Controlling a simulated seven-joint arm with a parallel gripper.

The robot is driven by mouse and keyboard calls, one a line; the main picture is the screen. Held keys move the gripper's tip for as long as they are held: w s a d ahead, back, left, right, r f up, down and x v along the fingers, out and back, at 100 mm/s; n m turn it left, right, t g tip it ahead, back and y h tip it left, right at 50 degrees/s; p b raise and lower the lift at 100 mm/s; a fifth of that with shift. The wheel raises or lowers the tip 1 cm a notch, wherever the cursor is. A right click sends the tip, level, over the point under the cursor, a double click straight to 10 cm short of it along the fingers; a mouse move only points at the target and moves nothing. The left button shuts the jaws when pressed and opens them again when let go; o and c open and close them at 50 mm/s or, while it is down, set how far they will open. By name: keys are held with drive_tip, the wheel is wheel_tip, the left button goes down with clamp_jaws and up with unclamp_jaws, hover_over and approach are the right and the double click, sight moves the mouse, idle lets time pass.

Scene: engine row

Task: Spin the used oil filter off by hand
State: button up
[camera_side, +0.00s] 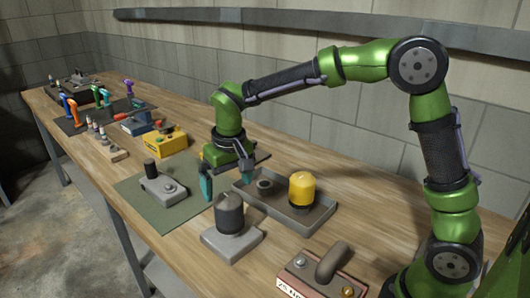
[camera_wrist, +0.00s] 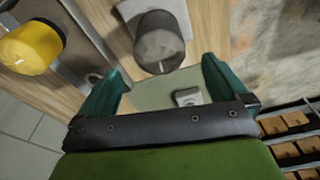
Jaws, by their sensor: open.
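A dark grey, domed oil filter (camera_side: 229,213) stands upright on a light grey block (camera_side: 232,243) near the front of the bench. It also shows at the top middle of the wrist view (camera_wrist: 159,42). A yellow domed filter (camera_side: 301,188) stands in the grey tray (camera_side: 318,222); the wrist view has it at the upper left (camera_wrist: 32,48). My gripper (camera_side: 226,182) is open and empty, its teal fingers apart, above the bench just behind the dark filter. In the wrist view the filter lies beyond the gap between the fingertips (camera_wrist: 164,73), not gripped.
A grey housing with a black knob (camera_side: 163,183) sits on a green mat (camera_side: 135,190). A yellow box (camera_side: 165,143) and tools stand farther left.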

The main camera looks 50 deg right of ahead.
sight(227, 196)
drive_tip(key=f, duration=0.4)
drive_tip(key=w+f, duration=0.1)
drive_tip(key=f, duration=0.2)
drive_tip(key=shift+c, duration=0.3)
drive_tip(key=c, duration=1.2)
drive_tip(key=shift+n, duration=1)
drive_tip(key=o, duration=0.6)
drive_tip(key=c, duration=0.4)
drive_tip(key=shift+r, duration=0.1)
drive_tip(key=shift+r, duration=2.3)
